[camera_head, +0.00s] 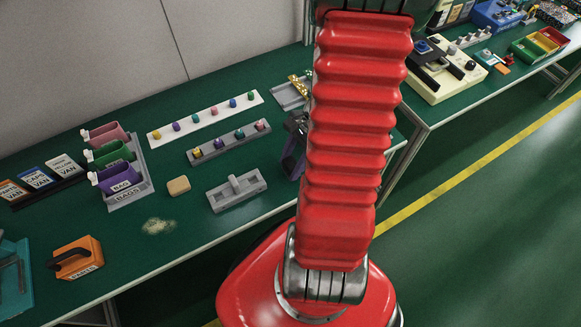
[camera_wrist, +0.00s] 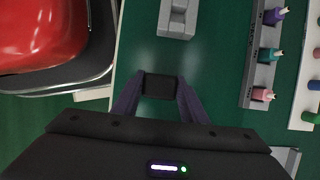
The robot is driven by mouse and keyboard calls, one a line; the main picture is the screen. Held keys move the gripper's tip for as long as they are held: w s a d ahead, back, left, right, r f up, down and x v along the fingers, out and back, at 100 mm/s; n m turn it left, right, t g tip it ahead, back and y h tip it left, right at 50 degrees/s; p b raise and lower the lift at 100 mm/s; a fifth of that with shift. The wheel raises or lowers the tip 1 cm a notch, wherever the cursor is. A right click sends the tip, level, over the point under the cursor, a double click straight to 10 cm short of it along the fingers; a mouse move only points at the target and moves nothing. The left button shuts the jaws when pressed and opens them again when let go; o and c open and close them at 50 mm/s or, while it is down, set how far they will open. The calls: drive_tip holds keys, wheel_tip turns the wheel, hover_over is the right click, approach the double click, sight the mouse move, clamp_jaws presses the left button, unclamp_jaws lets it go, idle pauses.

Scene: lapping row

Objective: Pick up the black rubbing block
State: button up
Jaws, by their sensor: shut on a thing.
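The black rubbing block (camera_wrist: 160,87) shows in the wrist view as a small dark block between my two fingertips. My gripper (camera_wrist: 159,88) is shut on it, with a purple-grey finger against each side. The green bench top shows around the block; I cannot tell whether the block touches it. In the head view my gripper (camera_head: 294,150) is only partly seen beside my red arm, over the bench, and the block cannot be made out there.
A grey holder (camera_head: 237,190) stands left of my gripper and also shows in the wrist view (camera_wrist: 177,18). A grey rack (camera_head: 229,143) and a white strip (camera_head: 206,119) hold several coloured knobs. A metal tray (camera_head: 289,95) lies behind. A tan block (camera_head: 179,186) sits further left.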

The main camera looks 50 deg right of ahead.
sight(291, 163)
drive_tip(key=shift+r, duration=0.1)
drive_tip(key=shift+r, duration=4.9)
